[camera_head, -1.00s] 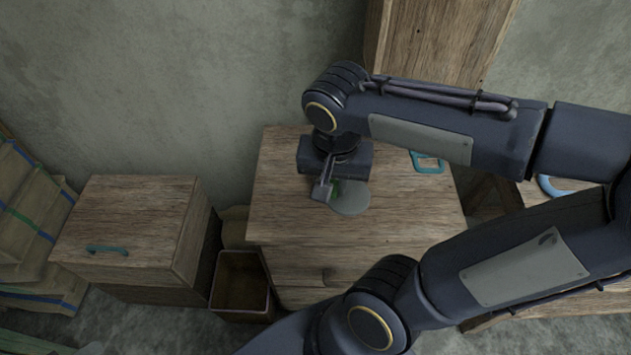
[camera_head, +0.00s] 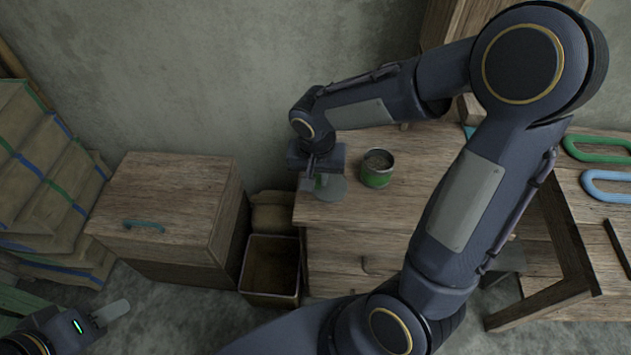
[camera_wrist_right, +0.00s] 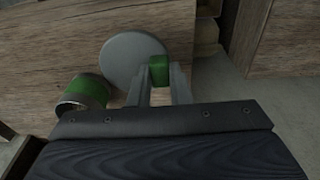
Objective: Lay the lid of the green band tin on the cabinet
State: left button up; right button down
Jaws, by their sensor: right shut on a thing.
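The green band tin (camera_head: 376,170) stands upright and open-topped on the wooden cabinet (camera_head: 345,243). It also shows at the left of the right wrist view (camera_wrist_right: 84,92). Its lid (camera_head: 331,189) is a flat grey disc with a green knob, left of the tin near the cabinet's left edge. My right gripper (camera_head: 319,180) is shut on the knob, which sits between the fingers in the right wrist view (camera_wrist_right: 159,72). I cannot tell whether the lid touches the cabinet top. My left gripper (camera_head: 112,312) is low at the left, away from the cabinet; its jaw opening is unclear.
A wooden chest (camera_head: 170,210) with a teal handle stands at the left. An open bin (camera_head: 270,268) sits between it and the cabinet. Green (camera_head: 598,149) and blue (camera_head: 610,186) loops lie on the bench at the right. Cabinet top in front of the tin looks clear.

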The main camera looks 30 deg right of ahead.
jog(key=f, duration=0.1)
jog(key=w+f, duration=0.1)
jog(key=w, duration=0.1)
jog(key=shift+w+d+f, duration=0.1)
jog(key=shift+d+f, duration=0.15)
jog(key=shift+f, duration=1.65)
jog(key=shift+b, duration=0.3)
jog(key=shift+f, duration=0.2)
jog(key=c, duration=1.3)
grip_release()
jog(key=shift+r, duration=0.1)
jog(key=shift+c, duration=0.2)
